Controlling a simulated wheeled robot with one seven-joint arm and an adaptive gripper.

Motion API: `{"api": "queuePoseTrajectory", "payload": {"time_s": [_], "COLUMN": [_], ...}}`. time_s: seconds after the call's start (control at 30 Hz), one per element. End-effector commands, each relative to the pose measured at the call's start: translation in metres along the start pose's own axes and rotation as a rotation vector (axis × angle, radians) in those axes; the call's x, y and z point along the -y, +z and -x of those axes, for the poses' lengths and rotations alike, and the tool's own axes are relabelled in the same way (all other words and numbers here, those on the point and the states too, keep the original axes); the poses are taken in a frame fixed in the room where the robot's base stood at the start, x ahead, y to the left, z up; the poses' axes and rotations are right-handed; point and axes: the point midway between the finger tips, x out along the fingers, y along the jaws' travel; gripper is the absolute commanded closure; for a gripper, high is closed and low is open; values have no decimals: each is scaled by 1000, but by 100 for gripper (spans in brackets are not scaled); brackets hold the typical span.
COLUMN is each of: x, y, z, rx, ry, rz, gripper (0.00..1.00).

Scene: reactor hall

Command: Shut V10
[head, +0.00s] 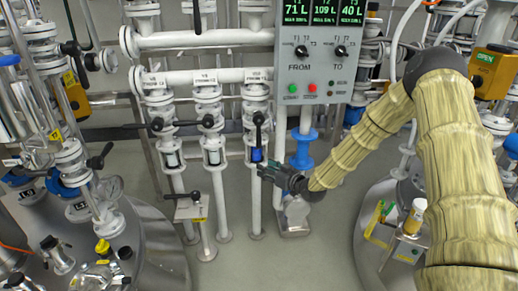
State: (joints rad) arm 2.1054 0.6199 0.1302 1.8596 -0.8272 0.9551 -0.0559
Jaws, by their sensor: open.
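Three valves hang side by side on white vertical pipes below a horizontal pipe, each under a small label too small to read surely. The right-hand label (255,76) seems to read V10. That valve's black handle (258,122) points along its pipe, while the middle handle (208,121) and left handle (157,124) look turned differently. Below the right-hand valve is a sight glass (256,155) with blue in it. My gripper (266,171) is open, just below and right of this glass and below the handle. I see nothing held in it.
A grey control panel (318,70) with displays and knobs hangs above. A blue-flanged pipe (302,150) stands right of my gripper. A small stand with a black lever (190,208) is lower left. Steel tanks (150,250) flank the scene. Grey floor (270,262) is clear at the front middle.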

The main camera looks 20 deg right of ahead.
Motion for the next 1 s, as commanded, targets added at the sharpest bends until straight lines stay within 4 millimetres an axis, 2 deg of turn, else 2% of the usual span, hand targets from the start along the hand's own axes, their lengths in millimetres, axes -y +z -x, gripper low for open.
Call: {"api": "queuePoseTrajectory", "payload": {"time_s": [0.03,0.1,0.2,0.3,0.47,1.0], "x": [-18,-35,-50,-56,-57,-55], "y": [-13,-34,-54,-64,-67,-80], "z": [-4,-6,-6,-6,-16,-95], "rx": [-54,-110,-162,-184,-188,-185], "ry": [3,2,1,0,-1,-1], "rz": [24,53,83,98,101,101], "gripper": [58,58,58,58,58,58]}}
